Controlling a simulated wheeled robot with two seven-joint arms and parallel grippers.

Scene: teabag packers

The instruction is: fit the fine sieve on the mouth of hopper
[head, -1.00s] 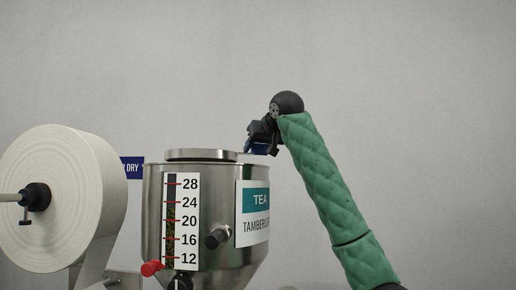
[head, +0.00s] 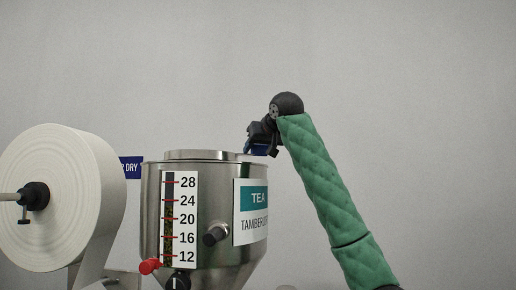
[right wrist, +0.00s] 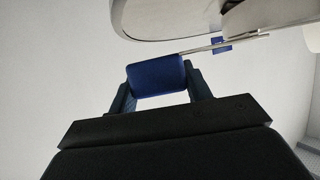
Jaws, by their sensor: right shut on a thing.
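The steel hopper (head: 206,205) stands left of centre in the head view, with a level scale and a TEA label on its side. A shallow metal ring, apparently the fine sieve (head: 200,155), shows at the hopper's mouth. I cannot tell whether it is fully seated. My right gripper (head: 260,147) is at the right edge of the mouth, shut on the sieve's blue handle (right wrist: 155,77). In the right wrist view a thin metal rod runs from the handle to the upper right, beside a curved steel rim (right wrist: 160,32). The sieve's mesh is hidden. My left gripper is out of view.
A large white paper roll (head: 68,195) stands left of the hopper on a spindle. A blue sign (head: 131,167) is behind them. Space above the hopper is clear.

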